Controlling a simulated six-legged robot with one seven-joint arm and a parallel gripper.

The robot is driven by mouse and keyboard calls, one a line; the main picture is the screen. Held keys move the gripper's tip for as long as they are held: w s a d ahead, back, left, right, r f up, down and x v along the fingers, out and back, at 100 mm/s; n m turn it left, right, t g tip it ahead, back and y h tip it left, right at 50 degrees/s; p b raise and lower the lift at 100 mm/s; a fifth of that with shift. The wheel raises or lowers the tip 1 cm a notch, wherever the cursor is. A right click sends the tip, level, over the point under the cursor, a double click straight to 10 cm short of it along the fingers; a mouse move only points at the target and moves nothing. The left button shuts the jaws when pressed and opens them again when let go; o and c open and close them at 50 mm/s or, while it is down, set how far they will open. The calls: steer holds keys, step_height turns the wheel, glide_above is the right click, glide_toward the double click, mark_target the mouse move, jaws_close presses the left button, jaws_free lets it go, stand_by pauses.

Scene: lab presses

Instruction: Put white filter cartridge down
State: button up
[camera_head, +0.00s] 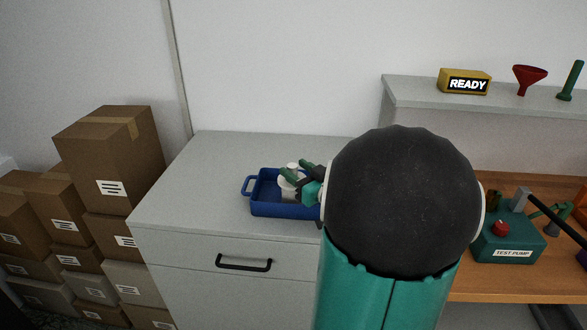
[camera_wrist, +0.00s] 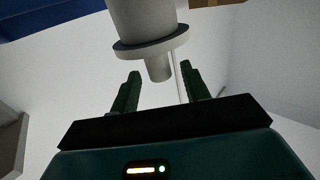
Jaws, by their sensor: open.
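The white filter cartridge (camera_head: 286,190) is in the blue tray (camera_head: 262,190) on the grey cabinet, partly hidden by my gripper (camera_head: 295,169). In the wrist view the cartridge (camera_wrist: 143,22) shows as a pale cylinder with a wide flange and a narrow stub. My gripper in the wrist view (camera_wrist: 161,78) is open, its two dark green fingers apart on either side of the stub. Whether a finger touches the stub cannot be told. A blue part of the tray shows in the wrist view (camera_wrist: 45,18). My arm hides the tray's right end.
The cabinet top (camera_head: 190,190) is clear left of the tray. Brown boxes (camera_head: 110,170) are stacked at the left. At the right, a green test pump (camera_head: 508,240) stands on a wooden bench. A shelf above holds a READY sign (camera_head: 465,82) and a red funnel (camera_head: 529,77).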

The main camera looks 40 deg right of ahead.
steer(key=s+a, duration=0.1)
steer(key=s, duration=0.9)
steer(key=w+a+r+m+g+h, duration=0.25)
steer(key=w+a+g+h, duration=0.3)
steer(key=w+a, duration=0.35)
steer(key=s+a+f+n+g+y, duration=0.1)
steer(key=s+a, duration=0.4)
steer(key=a, duration=0.7)
steer(key=s+a+f+n+g+y, duration=0.2)
steer(key=s+a+g+y, duration=0.4)
steer(key=a, duration=0.5)
steer(key=shift+s+a+n, duration=0.15)
steer(key=shift+a+n, duration=0.2)
